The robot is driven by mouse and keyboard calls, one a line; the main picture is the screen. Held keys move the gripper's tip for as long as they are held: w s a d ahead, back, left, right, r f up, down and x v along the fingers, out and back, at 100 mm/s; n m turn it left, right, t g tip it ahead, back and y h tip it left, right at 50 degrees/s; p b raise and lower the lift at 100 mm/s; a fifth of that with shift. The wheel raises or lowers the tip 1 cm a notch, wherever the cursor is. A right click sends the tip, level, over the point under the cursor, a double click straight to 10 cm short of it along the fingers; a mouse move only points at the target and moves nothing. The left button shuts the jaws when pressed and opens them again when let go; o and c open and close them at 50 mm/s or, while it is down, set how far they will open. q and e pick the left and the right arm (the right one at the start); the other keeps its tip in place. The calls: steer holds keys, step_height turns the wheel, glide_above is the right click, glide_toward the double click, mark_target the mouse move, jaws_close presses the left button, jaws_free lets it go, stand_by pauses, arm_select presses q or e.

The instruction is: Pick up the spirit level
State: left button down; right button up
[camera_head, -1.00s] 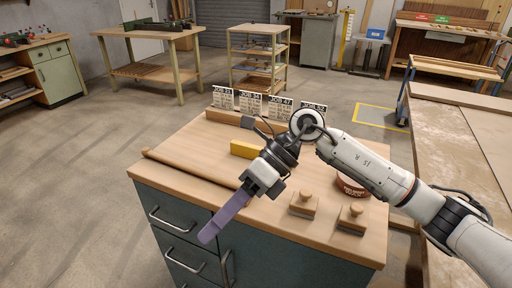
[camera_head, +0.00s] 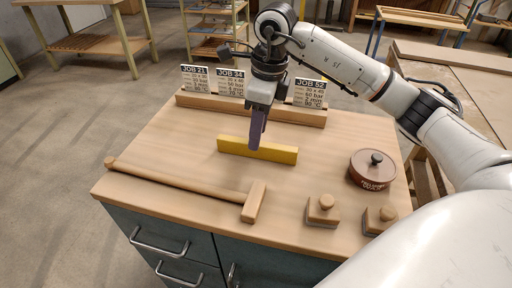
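The spirit level is a yellow bar (camera_head: 280,154) lying across the wooden top of the cabinet, in the middle of the camera_head view. My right gripper (camera_head: 255,145) comes down from above with its purple fingers pointing down. The fingertips overlap the middle of the bar in the picture and hide a small part of its top edge. The fingers show edge-on as one shape, so their gap does not show. I cannot tell whether they touch the bar. My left gripper is not in view.
A wooden mallet (camera_head: 190,180) lies in front of the bar. A round brown tin (camera_head: 372,172) and two wooden-handled blocks (camera_head: 322,212) stand to the right. Job cards (camera_head: 197,79) stand in a wooden rail (camera_head: 190,101) behind. The top's left part is clear.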

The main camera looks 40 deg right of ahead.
steer(key=f, duration=0.5)
steer(key=shift+w+p, duration=0.25)
steer(key=shift+p, duration=0.1)
steer(key=shift+r, duration=0.1)
jaws_close()
